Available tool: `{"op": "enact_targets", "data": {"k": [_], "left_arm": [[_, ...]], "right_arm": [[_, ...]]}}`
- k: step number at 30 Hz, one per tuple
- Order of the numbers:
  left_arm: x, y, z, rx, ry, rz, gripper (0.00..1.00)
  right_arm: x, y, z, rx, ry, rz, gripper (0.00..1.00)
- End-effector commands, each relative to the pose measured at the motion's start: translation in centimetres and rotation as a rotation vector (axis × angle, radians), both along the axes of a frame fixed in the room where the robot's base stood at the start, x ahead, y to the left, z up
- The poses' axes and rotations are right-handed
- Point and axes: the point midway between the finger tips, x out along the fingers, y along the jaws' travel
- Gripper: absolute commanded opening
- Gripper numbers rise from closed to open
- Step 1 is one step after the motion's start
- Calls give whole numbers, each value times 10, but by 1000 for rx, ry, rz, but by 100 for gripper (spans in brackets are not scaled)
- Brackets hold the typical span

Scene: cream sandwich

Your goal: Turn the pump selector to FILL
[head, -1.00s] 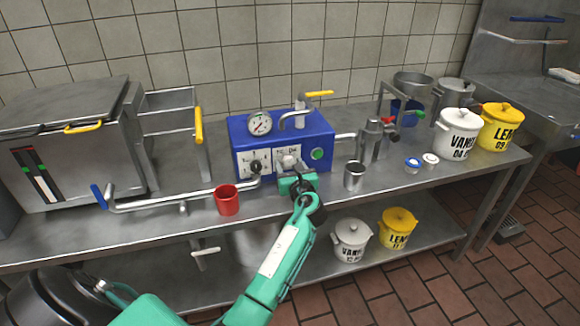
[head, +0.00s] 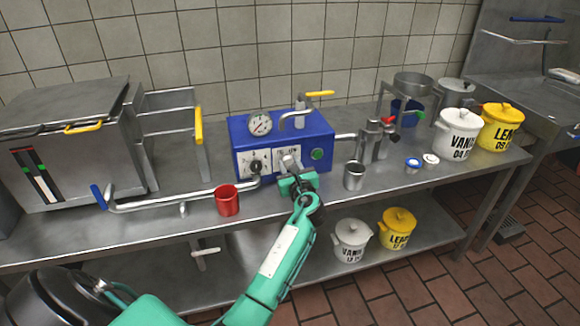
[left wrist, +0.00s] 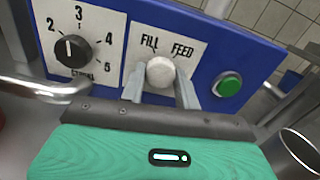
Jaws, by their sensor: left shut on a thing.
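The blue pump box (head: 238,133) stands on the steel counter. Its pump selector is a pale round knob (left wrist: 160,72) on a white plate, with FILL printed at upper left and FEED at upper right. My left gripper (head: 290,162) reaches the box front from below, and its two fingers (left wrist: 160,88) are shut on the knob, one on each side. Which label the knob points to I cannot tell. My right gripper is in neither view.
A black numbered stroke dial (left wrist: 73,49) lies left of the selector, and a green button (left wrist: 229,84) lies right. A red cup (head: 228,201) and a steel cup (head: 354,177) stand on the counter near my left gripper. A pipe (head: 165,198) runs along the front left.

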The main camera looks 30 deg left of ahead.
Motion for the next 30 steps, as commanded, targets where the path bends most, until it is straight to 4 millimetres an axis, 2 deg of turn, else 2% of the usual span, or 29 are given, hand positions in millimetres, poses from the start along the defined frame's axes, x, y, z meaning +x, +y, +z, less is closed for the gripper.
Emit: {"op": "enact_targets", "data": {"k": [8,14,30], "left_arm": [[0,-1,-2,-154,-177,1,9],[0,-1,-3,-279,-323,1,9],[1,-1,-3,-590,-686,0,9]], "right_arm": [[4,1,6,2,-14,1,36],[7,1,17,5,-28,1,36],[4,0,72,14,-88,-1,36]]}}
